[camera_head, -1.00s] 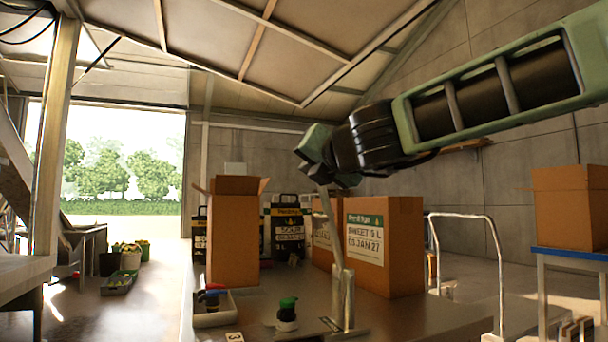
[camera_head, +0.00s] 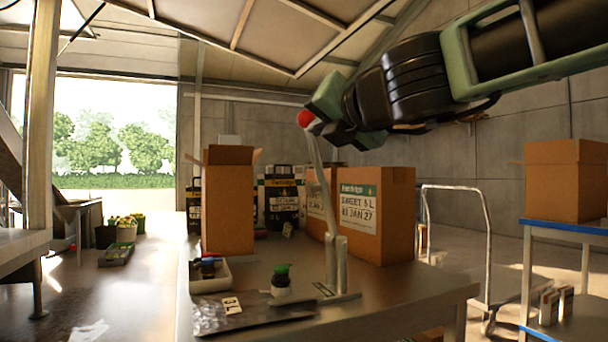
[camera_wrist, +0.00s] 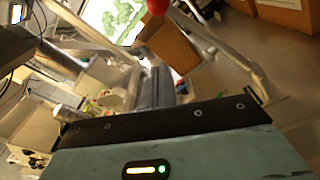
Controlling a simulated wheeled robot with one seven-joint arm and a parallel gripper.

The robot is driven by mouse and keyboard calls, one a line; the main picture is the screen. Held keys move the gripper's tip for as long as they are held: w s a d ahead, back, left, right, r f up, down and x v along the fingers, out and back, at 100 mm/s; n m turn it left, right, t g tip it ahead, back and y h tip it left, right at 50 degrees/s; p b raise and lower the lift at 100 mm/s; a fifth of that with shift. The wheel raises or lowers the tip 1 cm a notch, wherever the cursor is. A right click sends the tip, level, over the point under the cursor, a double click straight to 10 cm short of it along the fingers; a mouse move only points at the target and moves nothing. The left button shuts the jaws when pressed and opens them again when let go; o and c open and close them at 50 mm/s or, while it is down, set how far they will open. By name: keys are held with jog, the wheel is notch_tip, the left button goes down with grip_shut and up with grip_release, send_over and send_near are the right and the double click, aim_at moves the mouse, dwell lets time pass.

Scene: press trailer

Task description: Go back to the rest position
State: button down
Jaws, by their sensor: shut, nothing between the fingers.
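My gripper (camera_head: 322,112) is shut and empty, at the end of my arm reaching in from the upper right. It is raised high above the table, beside the red knob (camera_head: 306,118) at the top of a metal lever (camera_head: 320,180). The lever rises from a small press stand (camera_head: 336,262) on the table. I cannot tell whether gripper and knob touch. The red knob also shows at the top of the wrist view (camera_wrist: 157,6).
The table (camera_head: 400,290) holds a tall open carton (camera_head: 229,205), a labelled carton (camera_head: 375,215), a grey tray (camera_head: 211,280) and a green-capped jar (camera_head: 281,280). A trolley (camera_head: 490,240) and a blue-edged bench (camera_head: 560,240) with a box (camera_head: 565,180) stand at right.

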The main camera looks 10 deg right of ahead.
jog(key=s+a+f+n+g+y, duration=0.1)
jog(key=s+a+f+n+g, duration=0.15)
jog(key=f+n, duration=0.55)
jog(key=s+a+f+n+g, duration=0.2)
jog(key=s+f+n+g, duration=0.15)
jog(key=f+n, duration=0.45)
jog(key=s+a+f+n+g+y, duration=0.1)
jog(key=s+a+f+n+g, duration=0.25)
jog(key=f+n, duration=0.45)
jog(key=s+d+f+n+g+h, duration=0.3)
jog(key=s+d+f+n, duration=0.3)
jog(key=s+f+n, duration=0.4)
jog(key=s+d+f+n+g+h, duration=0.4)
jog(key=s+d+f+n, duration=0.2)
jog(key=s+f+n, duration=0.45)
notch_tip(320, 180, up, 24)
jog(key=w+n+p, duration=0.1)
jog(key=n+p, duration=0.1)
jog(key=p, duration=2)
jog(key=shift+w+d+p, duration=0.35)
jog(key=shift+f, duration=0.1)
